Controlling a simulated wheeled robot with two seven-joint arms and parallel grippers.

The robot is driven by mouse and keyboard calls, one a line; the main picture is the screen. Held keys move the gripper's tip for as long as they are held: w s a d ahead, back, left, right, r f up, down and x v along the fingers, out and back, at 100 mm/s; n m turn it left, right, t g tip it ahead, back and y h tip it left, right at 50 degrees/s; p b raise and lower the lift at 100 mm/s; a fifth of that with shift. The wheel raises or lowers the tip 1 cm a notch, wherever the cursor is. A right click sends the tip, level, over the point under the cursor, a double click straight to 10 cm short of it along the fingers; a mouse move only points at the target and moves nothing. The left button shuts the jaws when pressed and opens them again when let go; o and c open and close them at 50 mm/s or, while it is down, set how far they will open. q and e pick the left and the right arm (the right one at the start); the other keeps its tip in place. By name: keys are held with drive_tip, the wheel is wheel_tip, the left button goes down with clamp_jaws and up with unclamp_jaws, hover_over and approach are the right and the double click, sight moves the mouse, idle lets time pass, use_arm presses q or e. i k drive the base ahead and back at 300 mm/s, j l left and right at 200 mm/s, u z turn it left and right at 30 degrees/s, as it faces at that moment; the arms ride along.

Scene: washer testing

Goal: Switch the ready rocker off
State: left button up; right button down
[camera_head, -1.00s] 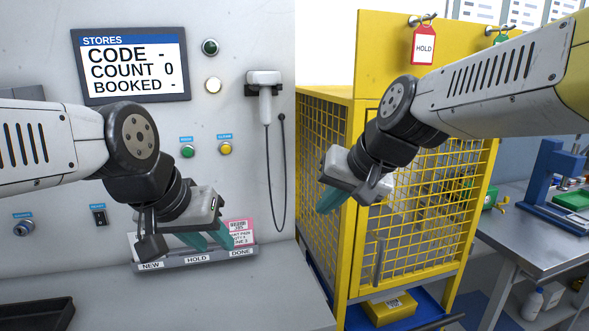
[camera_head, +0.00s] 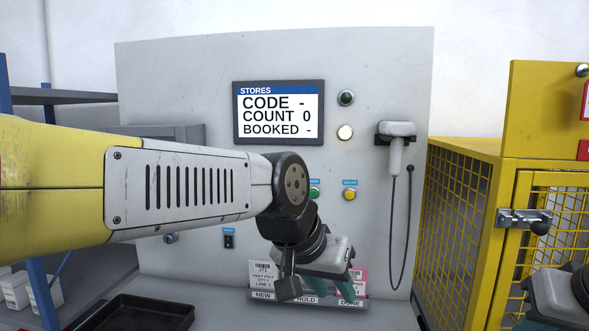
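The rocker (camera_head: 228,241) is a small black switch under a blue label on the grey panel, left of and below the indicator lights. The label is too small to read, and I cannot tell which way the rocker is tipped. My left gripper (camera_head: 330,287) is to the right of the rocker and lower, in front of the card rack; its teal fingers are apart and nothing shows between them. My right gripper (camera_head: 525,324) is cut off at the bottom right; only a bit of its teal fingers shows.
The STORES screen (camera_head: 278,112) reads CODE -, COUNT 0, BOOKED -. A round knob (camera_head: 170,238) is left of the rocker. A green button, a yellow button (camera_head: 349,194) and a corded scanner (camera_head: 396,150) are to the right. A black tray (camera_head: 140,315) lies on the bench; a yellow cage (camera_head: 460,200) stands right.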

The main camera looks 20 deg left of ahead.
sight(229, 244)
drive_tip(key=u, duration=1.45)
drive_tip(key=l+u, duration=0.1)
drive_tip(key=u, duration=0.25)
drive_tip(key=i+l+u, duration=0.1)
drive_tip(key=u, duration=0.25)
drive_tip(key=l+u, duration=0.2)
drive_tip(key=u, duration=0.15)
